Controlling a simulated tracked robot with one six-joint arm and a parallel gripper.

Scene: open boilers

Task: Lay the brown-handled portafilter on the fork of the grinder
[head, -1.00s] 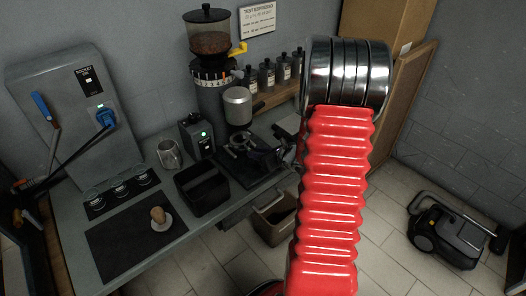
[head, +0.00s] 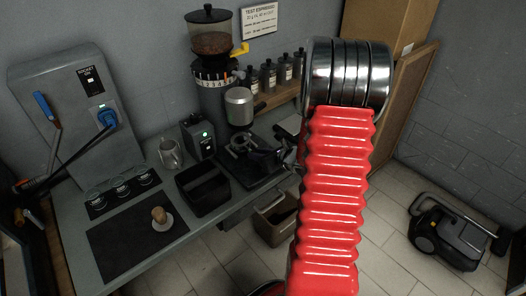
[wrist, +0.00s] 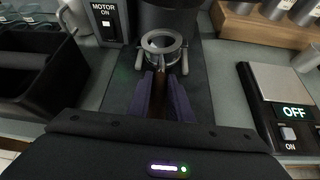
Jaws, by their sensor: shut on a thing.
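The brown-handled portafilter (wrist: 163,43) shows in the wrist view as a round metal basket with its handle (wrist: 160,99) running toward me. My gripper (wrist: 160,87) has purple fingers shut on that handle. The basket is at the grinder's base, between or over two silver prongs (wrist: 187,62) of the fork. I cannot tell whether it touches them. In the head view the grinder (head: 213,88) stands against the wall with a bean hopper on top, and the portafilter's round head (head: 243,144) is low in front of it. My red arm hides part of that area.
A black open bin (head: 203,190) and a motor switch box (head: 198,137) stand left of the grinder. A scale (wrist: 285,107) reading OFF lies to the right. A shelf (head: 280,97) holds several bottles. A tamper (head: 160,218) stands on the dark mat.

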